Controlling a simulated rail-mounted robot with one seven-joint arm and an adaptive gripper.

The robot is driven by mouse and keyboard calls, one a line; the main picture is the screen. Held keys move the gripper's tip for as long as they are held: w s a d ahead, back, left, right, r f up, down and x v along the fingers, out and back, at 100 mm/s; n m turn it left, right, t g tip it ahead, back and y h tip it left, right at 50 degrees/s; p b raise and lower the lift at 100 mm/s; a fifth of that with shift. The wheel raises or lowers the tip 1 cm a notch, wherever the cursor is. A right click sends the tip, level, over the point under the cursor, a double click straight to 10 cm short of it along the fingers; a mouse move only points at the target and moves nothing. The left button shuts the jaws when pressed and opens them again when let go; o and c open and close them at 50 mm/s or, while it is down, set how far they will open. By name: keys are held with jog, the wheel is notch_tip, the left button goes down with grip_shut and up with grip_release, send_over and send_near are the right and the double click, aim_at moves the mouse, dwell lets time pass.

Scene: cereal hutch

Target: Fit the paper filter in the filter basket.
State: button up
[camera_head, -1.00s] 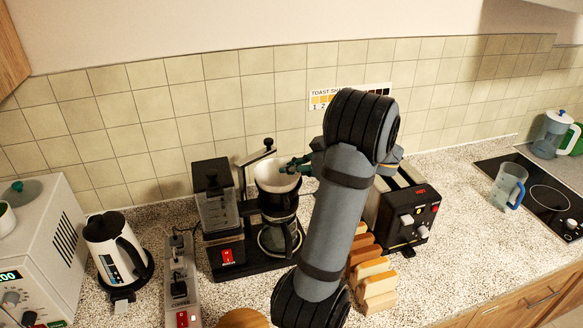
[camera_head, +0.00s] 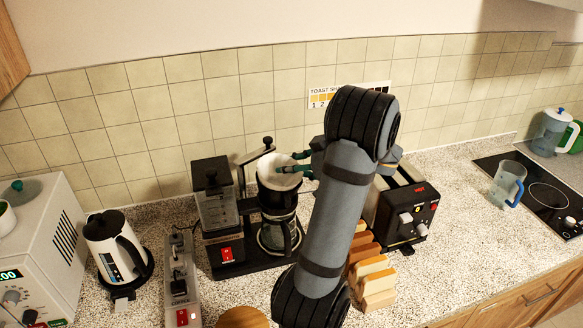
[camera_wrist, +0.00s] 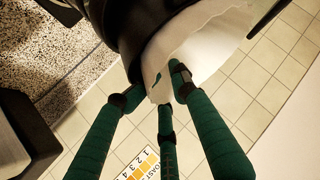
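The white paper filter (camera_head: 276,177) sits in the black filter basket (camera_head: 279,199) of the coffee maker, its pale rim standing above the basket's edge. In the wrist view the filter (camera_wrist: 215,38) flares out of the dark basket (camera_wrist: 140,28). My gripper (camera_head: 287,163) has three green fingers and is at the filter's right rim. In the wrist view its fingers (camera_wrist: 155,88) are spread, one over the inner side of the paper and the others outside near the basket wall. The gripper looks open. The filter's lower part is hidden in the basket.
A glass carafe (camera_head: 279,236) stands under the basket, beside the coffee maker's water tank (camera_head: 216,208). A toaster (camera_head: 408,212) and bread slices (camera_head: 372,283) are close to my arm's right. A kettle (camera_head: 110,250) and power strip (camera_head: 181,282) stand left.

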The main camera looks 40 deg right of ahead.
jog(key=shift+a, duration=0.15)
jog(key=v, duration=1.2)
jog(key=shift+w, duration=0.1)
